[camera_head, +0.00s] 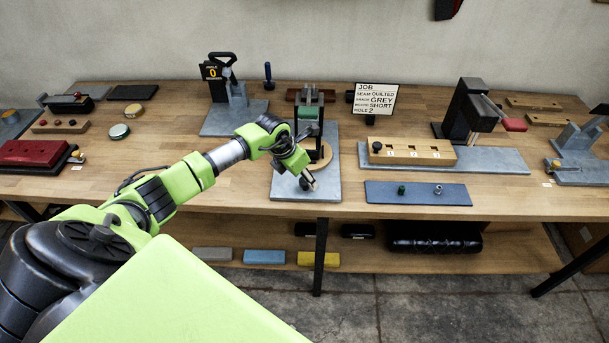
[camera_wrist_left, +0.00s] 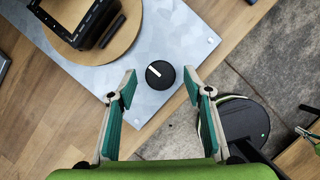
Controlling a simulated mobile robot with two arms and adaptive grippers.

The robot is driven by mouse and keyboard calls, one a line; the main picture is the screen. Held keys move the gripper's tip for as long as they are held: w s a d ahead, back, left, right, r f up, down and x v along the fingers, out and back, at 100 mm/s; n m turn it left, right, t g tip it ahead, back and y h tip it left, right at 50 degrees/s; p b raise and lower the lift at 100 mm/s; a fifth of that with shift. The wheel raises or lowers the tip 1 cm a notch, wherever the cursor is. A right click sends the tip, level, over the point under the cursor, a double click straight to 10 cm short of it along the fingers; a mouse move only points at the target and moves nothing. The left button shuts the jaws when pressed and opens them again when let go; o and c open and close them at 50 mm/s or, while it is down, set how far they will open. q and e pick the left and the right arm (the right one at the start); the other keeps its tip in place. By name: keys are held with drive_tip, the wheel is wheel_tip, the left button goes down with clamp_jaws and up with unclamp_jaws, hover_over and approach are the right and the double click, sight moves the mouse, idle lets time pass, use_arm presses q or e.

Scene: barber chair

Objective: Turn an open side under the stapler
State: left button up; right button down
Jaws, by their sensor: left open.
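A grey metal plate (camera_head: 290,187) stands near the middle of the bench, carrying what looks like the stapler (camera_head: 308,97), a dark upright device with green parts. A round wooden disc (camera_wrist_left: 122,48) with a black open frame (camera_wrist_left: 88,22) on it lies below the stapler; my arm partly hides both in the head view. A black round knob (camera_wrist_left: 160,75) with a white line sits near the plate's front edge. My left gripper (camera_head: 306,182) is open; in the wrist view its fingertips (camera_wrist_left: 160,84) stand either side of the knob, with no clear contact.
A job card (camera_head: 376,99) stands behind. To the right are a wooden block with holes (camera_head: 412,151), a blue mat (camera_head: 418,194) and a press with a red handle (camera_head: 466,110). A lower shelf (camera_head: 365,257) holds coloured blocks.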

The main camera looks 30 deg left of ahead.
use_arm(q)
drive_tip(key=shift+w+f, duration=0.15)
drive_tip(key=shift+f, duration=0.3)
drive_tip(key=c, duration=1.1)
